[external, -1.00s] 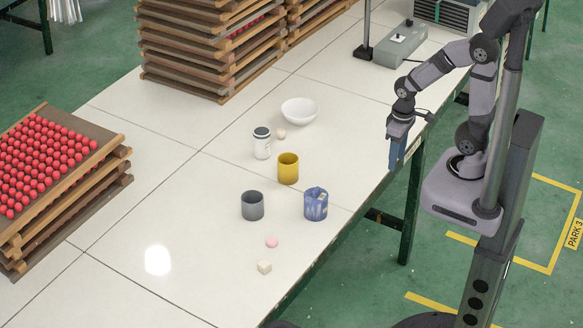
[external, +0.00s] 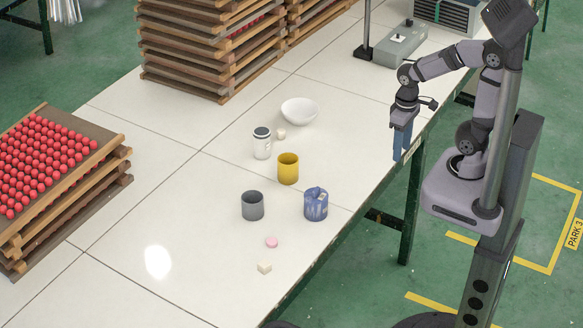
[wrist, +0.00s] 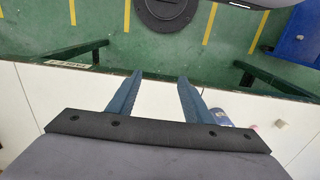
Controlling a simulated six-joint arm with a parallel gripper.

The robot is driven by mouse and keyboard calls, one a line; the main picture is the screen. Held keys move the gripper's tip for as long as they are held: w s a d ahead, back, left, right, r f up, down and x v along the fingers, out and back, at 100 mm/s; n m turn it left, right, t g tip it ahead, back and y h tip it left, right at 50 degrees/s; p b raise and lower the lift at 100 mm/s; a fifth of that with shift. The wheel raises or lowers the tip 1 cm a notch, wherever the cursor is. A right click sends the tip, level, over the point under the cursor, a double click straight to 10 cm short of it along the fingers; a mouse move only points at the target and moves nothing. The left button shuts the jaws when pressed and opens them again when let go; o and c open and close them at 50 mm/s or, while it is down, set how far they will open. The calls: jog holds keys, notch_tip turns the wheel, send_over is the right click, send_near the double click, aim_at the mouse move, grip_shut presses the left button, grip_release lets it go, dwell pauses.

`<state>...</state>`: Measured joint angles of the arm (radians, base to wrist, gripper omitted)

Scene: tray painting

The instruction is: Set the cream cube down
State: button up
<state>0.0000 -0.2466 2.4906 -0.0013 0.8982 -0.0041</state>
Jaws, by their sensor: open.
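The cream cube (external: 264,267) sits on the white table near its front edge in the external view, just below a pink round piece (external: 271,242). Nothing holds it. My gripper (external: 399,158) hangs at the table's right edge, well away from the cube. In the wrist view my gripper (wrist: 160,74) has its two blue fingers apart with nothing between them, over the table edge and green floor.
A grey cup (external: 252,206), a yellow cup (external: 288,169), a blue patterned cup (external: 316,204), a white jar (external: 262,143) and a white bowl (external: 299,111) stand mid-table. Stacked trays (external: 200,50) rise behind. The table (external: 150,200) is clear at front left.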

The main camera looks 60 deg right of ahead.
jog(key=w+a+r+n+t+y+b, duration=0.15)
jog(key=w+a+n, duration=0.35)
jog(key=w+a, duration=0.6)
jog(key=n+y+b, duration=0.4)
jog(key=n, duration=0.7)
send_over(259, 263)
jog(key=d, duration=0.4)
jog(key=shift+s+a+f, duration=0.1)
jog(key=shift+s+f, duration=0.1)
jog(key=shift+f, duration=2.55)
jog(key=shift+s+f, duration=0.2)
jog(key=shift+f, duration=2.5)
jog(key=shift+a+p+x, duration=0.25)
jog(key=shift+p+x, duration=0.75)
jog(key=shift+x, duration=2.15)
jog(key=shift+s+r, duration=0.1)
grip_shut()
